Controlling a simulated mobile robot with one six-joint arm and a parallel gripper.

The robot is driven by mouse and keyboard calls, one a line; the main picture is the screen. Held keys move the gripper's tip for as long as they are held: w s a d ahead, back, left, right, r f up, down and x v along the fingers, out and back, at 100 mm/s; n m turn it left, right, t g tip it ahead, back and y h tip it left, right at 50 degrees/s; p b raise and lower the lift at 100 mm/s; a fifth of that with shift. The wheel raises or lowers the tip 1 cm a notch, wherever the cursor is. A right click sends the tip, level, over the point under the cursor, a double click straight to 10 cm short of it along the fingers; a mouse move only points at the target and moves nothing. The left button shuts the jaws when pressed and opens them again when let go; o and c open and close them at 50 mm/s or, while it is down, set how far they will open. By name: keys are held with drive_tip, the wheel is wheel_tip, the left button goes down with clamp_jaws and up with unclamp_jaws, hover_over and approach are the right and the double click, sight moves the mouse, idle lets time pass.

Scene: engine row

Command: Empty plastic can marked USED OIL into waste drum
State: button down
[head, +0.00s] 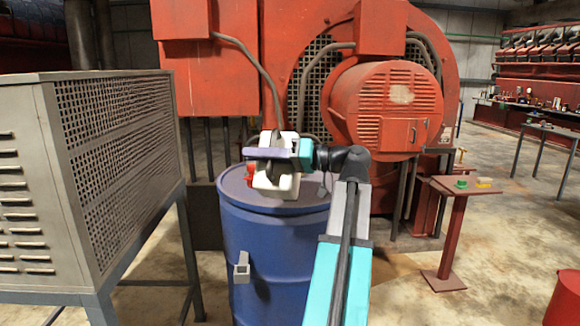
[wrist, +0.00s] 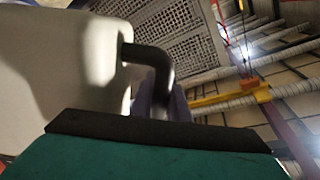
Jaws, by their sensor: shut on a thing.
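The white plastic can (head: 283,184) is in my gripper (head: 272,153), over the top of the blue waste drum (head: 275,245). In the wrist view the can's pale wall (wrist: 60,70) fills the left side, with a dark bar-like handle (wrist: 150,55) beside it. My gripper is shut on the can; a teal and black finger part (wrist: 160,145) crosses the bottom of the wrist view. A small red part (head: 250,173) shows at the can's left, near the drum top. No USED OIL marking is readable. The can's mouth and any drum opening are hidden, and I cannot tell whether anything flows.
A grey louvred cabinet (head: 110,160) on legs stands close at the left. A large red engine (head: 390,110) stands behind the drum. A red pedestal (head: 455,230) with small green and yellow items is at the right. Open floor lies at the lower right.

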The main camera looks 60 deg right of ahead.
sight(256, 183)
drive_tip(key=shift+s+a+f+n+b, duration=0.1)
drive_tip(key=shift+a+f+n+b, duration=0.15)
drive_tip(key=shift+f+b, duration=0.3)
drive_tip(key=shift+s+a+f+n+b, duration=0.15)
drive_tip(key=shift+f+n+b, duration=0.15)
drive_tip(key=shift+f+b, duration=0.25)
drive_tip(key=shift+w+a+f+n+b, duration=0.1)
drive_tip(key=shift+a+f+n+b, duration=0.15)
drive_tip(key=shift+f+b, duration=0.3)
drive_tip(key=f+b, duration=0.1)
drive_tip(key=f+n+b, duration=0.1)
drive_tip(key=b, duration=0.1)
drive_tip(key=f+b, duration=0.1)
drive_tip(key=shift+s+a+f+n+b, duration=0.2)
drive_tip(key=shift+s+a+n+b, duration=0.05)
drive_tip(key=shift+a+n+b, duration=0.15)
wheel_tip(256, 183, down, 6)
drive_tip(key=n+b, duration=0.4)
drive_tip(key=b, duration=0.4)
drive_tip(key=shift+a+f+b, duration=0.2)
drive_tip(key=shift+a+b, duration=0.05)
drive_tip(key=shift+b, duration=0.15)
